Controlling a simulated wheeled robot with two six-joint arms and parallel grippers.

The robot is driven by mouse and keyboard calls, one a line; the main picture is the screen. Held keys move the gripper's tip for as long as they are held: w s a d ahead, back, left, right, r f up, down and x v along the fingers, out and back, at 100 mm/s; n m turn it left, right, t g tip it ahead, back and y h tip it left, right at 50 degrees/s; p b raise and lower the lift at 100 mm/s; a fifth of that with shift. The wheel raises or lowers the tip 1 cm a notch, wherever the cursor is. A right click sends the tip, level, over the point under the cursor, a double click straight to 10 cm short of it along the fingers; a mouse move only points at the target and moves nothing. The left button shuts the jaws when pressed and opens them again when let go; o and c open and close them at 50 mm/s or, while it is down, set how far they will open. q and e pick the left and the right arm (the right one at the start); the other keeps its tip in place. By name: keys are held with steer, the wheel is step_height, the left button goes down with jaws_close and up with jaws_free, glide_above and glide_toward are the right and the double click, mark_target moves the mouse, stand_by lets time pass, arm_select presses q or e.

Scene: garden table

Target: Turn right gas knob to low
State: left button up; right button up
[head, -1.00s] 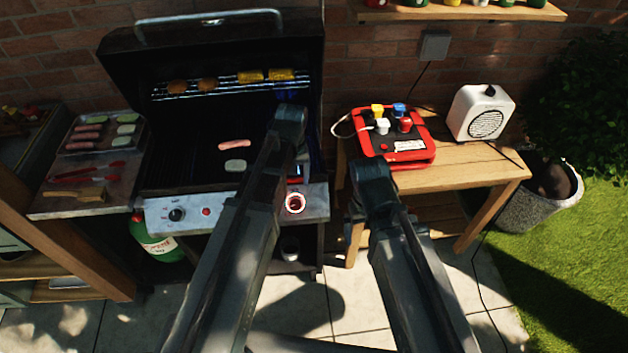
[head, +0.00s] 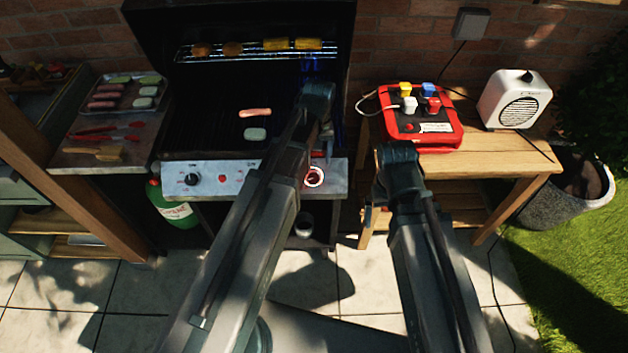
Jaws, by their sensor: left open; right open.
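The gas grill's white front panel (head: 243,170) is in the head view, left of centre. Its left black knob (head: 191,179) and a red button (head: 222,178) are visible.
A sausage (head: 255,113) and a pale patty (head: 255,134) lie on the grate. A green gas bottle (head: 172,208) stands below left.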

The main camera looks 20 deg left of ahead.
mark_target(314, 177)
arm_select(q)
steer(key=f+b, duration=0.7)
steer(key=f, duration=0.1)
steer(key=shift+a+f+b, duration=0.2)
steer(key=shift+f+b, duration=0.15)
steer(key=shift+f, duration=0.05)
jaws_close()
